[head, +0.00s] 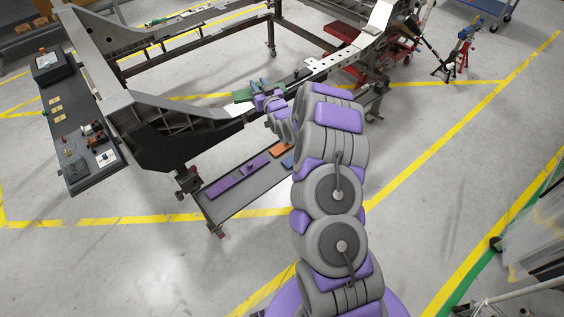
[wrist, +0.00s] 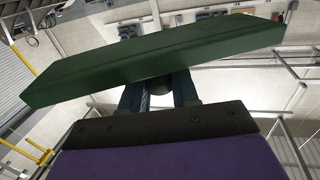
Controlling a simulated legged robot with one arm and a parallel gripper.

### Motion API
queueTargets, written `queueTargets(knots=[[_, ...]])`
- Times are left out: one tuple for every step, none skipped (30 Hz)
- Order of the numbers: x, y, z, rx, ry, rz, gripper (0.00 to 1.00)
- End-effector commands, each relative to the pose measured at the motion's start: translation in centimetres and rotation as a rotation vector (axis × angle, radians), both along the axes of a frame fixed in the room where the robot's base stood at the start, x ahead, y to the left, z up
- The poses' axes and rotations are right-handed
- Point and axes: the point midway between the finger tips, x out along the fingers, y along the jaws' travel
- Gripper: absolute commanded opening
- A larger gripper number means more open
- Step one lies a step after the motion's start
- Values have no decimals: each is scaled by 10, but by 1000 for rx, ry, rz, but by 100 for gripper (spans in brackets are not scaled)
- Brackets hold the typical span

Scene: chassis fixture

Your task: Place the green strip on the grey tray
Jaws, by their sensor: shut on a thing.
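The green strip (head: 243,95) is in the head view at the tip of my arm, close to the chassis frame. In the wrist view the green strip (wrist: 150,60) is a long dark green bar lying across my gripper (wrist: 158,92), slightly tilted. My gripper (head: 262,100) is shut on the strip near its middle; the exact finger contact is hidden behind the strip. A low dark grey tray (head: 242,198) lies below and in front of the chassis beam, under the level of my gripper. It bears a purple strip (head: 237,176), an orange piece (head: 279,150) and a blue piece (head: 288,161).
The chassis frame (head: 180,140) with its dark beam stands left of my gripper, and a white perforated rail (head: 340,60) runs behind it. A dark side panel (head: 80,140) with small parts is at the left. Open floor lies in front of the tray.

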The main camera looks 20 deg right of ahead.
Motion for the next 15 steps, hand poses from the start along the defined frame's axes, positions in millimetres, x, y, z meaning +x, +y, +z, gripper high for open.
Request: queueTargets(knots=[[-1, -4, -25, -4, 4, 12, 0], [-2, -6, -35, -5, 3, 21, 0], [-4, -7, -52, -6, 6, 35, 0], [-5, -9, -64, -7, 7, 44, 0], [-7, -11, -75, -8, 6, 55, 0], [-10, -13, -91, -6, 6, 69, 0], [-13, -16, -103, -5, 7, 79, 0], [-15, -19, -114, -6, 5, 90, 0], [-19, -23, -130, -4, 6, 105, 0], [-23, -26, -142, -3, 5, 116, 0], [-27, -29, -152, -2, 3, 127, 0], [-32, -31, -168, 0, 3, 144, 0], [-37, -32, -181, 2, 6, 156, 0], [-41, -35, -192, 2, 6, 168, 0], [-48, -37, -207, 2, 5, 184, 0]])
